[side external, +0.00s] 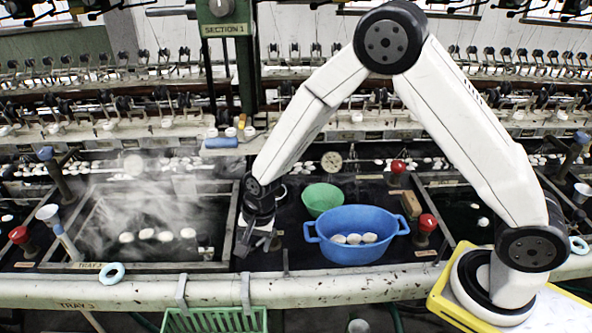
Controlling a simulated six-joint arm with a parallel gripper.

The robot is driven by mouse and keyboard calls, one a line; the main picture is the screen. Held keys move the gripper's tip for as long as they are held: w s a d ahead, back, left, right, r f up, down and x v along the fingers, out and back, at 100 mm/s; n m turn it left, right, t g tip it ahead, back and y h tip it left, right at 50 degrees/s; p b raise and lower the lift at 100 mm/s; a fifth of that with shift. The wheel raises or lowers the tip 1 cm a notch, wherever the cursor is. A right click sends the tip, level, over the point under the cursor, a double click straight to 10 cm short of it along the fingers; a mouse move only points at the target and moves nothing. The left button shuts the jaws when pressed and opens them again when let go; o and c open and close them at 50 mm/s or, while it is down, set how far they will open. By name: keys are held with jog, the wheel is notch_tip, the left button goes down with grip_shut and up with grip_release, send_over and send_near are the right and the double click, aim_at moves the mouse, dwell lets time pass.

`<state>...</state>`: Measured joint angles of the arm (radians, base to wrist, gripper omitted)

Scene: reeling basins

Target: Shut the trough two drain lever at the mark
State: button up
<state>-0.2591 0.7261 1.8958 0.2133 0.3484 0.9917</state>
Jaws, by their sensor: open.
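Red-knobbed levers stand along the troughs: one at the far left (20,235), one right of the blue basin (427,222) and one behind it (398,168). Blue-topped posts also stand at the left (46,154) and right (581,138). I cannot tell which is the trough two drain lever, and no mark for it is readable. My gripper (256,244) points down, open and empty, over the divider between the steaming left trough (160,265) and the blue basin. It is apart from every red knob.
The blue basin (357,250) holds several white cocoons, with a green bowl (321,198) behind it. A front rail (340,289) carries hooks and a green crate (213,320). Reeling machinery fills the back.

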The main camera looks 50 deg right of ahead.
jog(key=shift+w+a+f, duration=0.1)
jog(key=shift+w+f, duration=0.05)
jog(key=shift+f, duration=0.75)
grip_shut()
dwell(0.9)
